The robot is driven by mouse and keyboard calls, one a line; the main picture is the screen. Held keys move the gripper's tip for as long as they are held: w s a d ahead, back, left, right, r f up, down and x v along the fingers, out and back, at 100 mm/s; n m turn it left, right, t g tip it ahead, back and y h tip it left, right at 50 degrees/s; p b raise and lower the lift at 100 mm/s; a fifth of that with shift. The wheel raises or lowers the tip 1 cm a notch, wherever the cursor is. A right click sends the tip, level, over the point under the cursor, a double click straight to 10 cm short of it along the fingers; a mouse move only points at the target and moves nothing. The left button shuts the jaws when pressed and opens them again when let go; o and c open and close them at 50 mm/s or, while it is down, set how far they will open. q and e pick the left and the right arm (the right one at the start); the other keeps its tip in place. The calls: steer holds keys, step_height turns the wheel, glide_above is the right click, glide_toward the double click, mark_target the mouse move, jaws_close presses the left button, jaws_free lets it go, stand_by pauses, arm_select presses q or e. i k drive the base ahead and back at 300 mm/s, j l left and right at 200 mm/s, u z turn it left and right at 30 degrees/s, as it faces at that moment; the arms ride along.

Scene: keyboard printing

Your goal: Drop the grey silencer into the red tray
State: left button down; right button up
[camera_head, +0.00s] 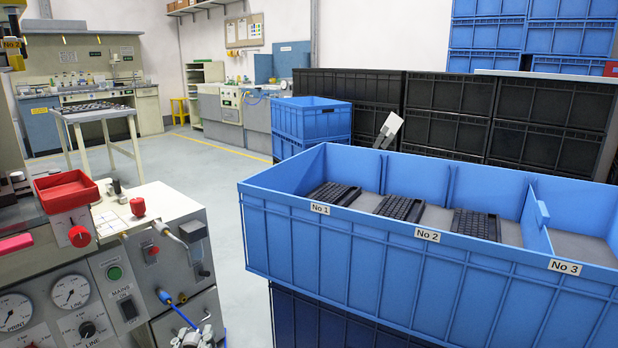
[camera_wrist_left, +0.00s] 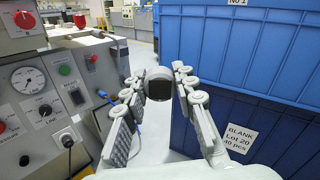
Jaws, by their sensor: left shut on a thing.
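The red tray (camera_head: 66,190) sits on top of the machine at the left of the head view, above a red knob. My left gripper (camera_head: 200,337) shows at the bottom edge of the head view, in front of the machine and below the tray's level. In the left wrist view, its fingertips (camera_wrist_left: 159,86) are shut on the grey silencer (camera_wrist_left: 159,83), a short cylinder with a dark round end. The silencer is held clear of the machine. It is not clear to make out in the head view. My right gripper is not in view.
The machine (camera_head: 120,265) has gauges, knobs and a blue hose (camera_head: 182,316) near my left gripper. A large blue crate (camera_head: 400,255) with keyboards stands to the right on another crate. A narrow floor gap (camera_head: 235,250) lies between them.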

mark_target(77, 185)
steer(key=i+j+u, duration=0.2)
steer(key=u, duration=0.25)
steer(key=i+j+u, duration=0.1)
steer(key=i+u, duration=0.35)
steer(key=k, duration=0.1)
